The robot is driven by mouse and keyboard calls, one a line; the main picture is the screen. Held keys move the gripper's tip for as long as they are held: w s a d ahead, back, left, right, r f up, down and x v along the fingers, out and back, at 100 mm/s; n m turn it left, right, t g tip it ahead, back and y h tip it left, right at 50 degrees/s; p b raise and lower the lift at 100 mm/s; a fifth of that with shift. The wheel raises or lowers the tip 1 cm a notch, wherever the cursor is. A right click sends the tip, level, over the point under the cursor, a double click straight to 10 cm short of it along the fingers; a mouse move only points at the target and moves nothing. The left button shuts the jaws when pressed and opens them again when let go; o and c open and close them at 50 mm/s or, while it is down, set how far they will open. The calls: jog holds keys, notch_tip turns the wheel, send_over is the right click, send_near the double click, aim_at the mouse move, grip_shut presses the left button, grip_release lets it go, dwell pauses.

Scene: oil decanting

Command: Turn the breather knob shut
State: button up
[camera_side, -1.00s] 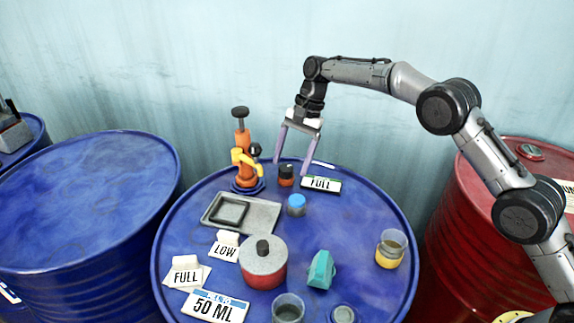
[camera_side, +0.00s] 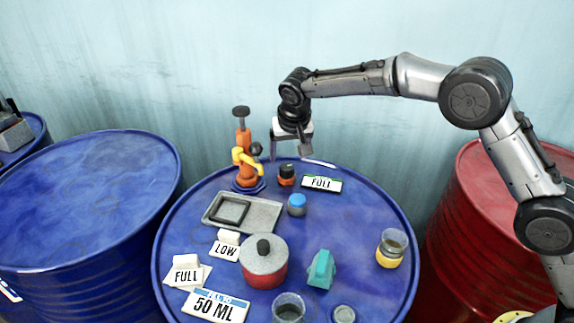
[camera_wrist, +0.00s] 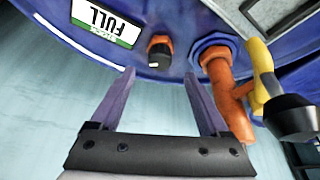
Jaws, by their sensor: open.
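The breather knob (camera_side: 286,170) looks to be the small black cap on an orange base at the back of the blue drum top, right of the orange pump. In the wrist view the knob (camera_wrist: 160,50) shows a black face with a pale mark and lies ahead of the gap between my fingers. My gripper (camera_side: 289,156) is open and empty, above and behind the knob in the side view. In the wrist view both purple fingers of my gripper (camera_wrist: 159,74) are apart, with nothing between them. No contact with the knob shows.
The orange pump with its yellow spout (camera_side: 243,157) stands close left of the knob. A FULL label (camera_side: 321,184) lies just right of it. A grey tray (camera_side: 265,214), blue-capped jar (camera_side: 297,205), red pot (camera_side: 264,268) and glass (camera_side: 391,248) stand nearer the front.

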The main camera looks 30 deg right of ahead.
aim_at(287, 166)
jog(key=x, duration=0.6)
jog(key=shift+f, duration=0.1)
grip_shut()
dwell(0.3)
jog(key=shift+d+n, duration=0.1)
jog(key=shift+n, duration=0.2)
jog(key=n+y, duration=0.2)
jog(key=n, duration=0.3)
jog(key=shift+d, duration=0.15)
jog(key=shift+w+d+n+g+y, duration=0.15)
jog(key=shift+n+y, duration=0.35)
jog(key=shift+n, duration=0.65)
jog(key=shift+s+a+n+g+y, duration=0.15)
jog(key=shift+n+y, duration=0.35)
jog(key=shift+n, duration=0.65)
